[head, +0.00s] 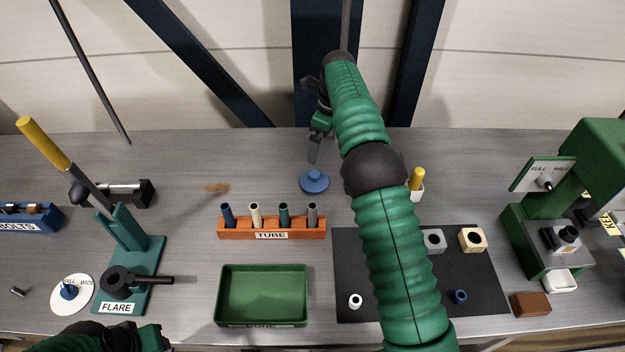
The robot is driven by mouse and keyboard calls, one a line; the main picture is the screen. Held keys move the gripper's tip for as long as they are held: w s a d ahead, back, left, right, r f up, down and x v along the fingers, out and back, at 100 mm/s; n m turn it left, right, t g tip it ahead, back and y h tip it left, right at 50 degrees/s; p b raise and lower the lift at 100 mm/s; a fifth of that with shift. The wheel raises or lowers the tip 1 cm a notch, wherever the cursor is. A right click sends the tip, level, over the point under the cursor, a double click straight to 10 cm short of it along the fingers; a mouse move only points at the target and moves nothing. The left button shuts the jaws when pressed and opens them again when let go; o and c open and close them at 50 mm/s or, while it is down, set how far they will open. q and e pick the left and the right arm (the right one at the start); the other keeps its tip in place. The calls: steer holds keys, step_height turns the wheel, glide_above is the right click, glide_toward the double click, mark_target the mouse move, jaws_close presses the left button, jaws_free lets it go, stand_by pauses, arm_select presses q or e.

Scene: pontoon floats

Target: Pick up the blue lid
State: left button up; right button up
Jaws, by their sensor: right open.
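The blue lid (314,184) is a round disc with a small knob on top. It lies flat on the grey bench, behind the orange tube rack, near the middle of the head view. My right gripper (315,148) is open and empty, with its fingers pointing down just behind and above the lid in the picture. I see a gap between the fingertips and the knob. My right arm crosses the middle right of the view and hides part of the bench. Part of my left arm (110,340) shows at the bottom left edge; its fingers cannot be made out.
An orange rack (270,229) with several tubes stands in front of the lid. A green tray (263,295) lies nearer. A dark mat (485,285) with small parts is at right, beside a green press (540,230). A flaring tool (128,270) stands left. Bench around the lid is clear.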

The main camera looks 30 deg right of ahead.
steer(key=w+m, duration=0.1)
steer(key=m, duration=0.2)
glide_toward(316, 173)
steer(key=f, duration=0.2)
steer(key=w+f, duration=0.1)
steer(key=w+f+b, duration=0.1)
steer(key=f, duration=0.1)
steer(key=shift+a+f, duration=0.35)
steer(key=shift+a, duration=0.05)
steer(key=f, duration=0.2)
steer(key=f+p, duration=0.1)
steer(key=f, duration=0.1)
steer(key=shift+s+d+f, duration=0.1)
steer(key=shift+s+f, duration=0.1)
steer(key=shift+f, duration=0.2)
steer(key=shift+w+f, duration=0.15)
steer(key=shift+f, duration=0.35)
steer(key=shift+a+r, duration=0.15)
steer(key=shift+a, duration=0.05)
steer(key=c, duration=0.6)
steer(key=shift+d, duration=0.1)
steer(key=c, duration=0.5)
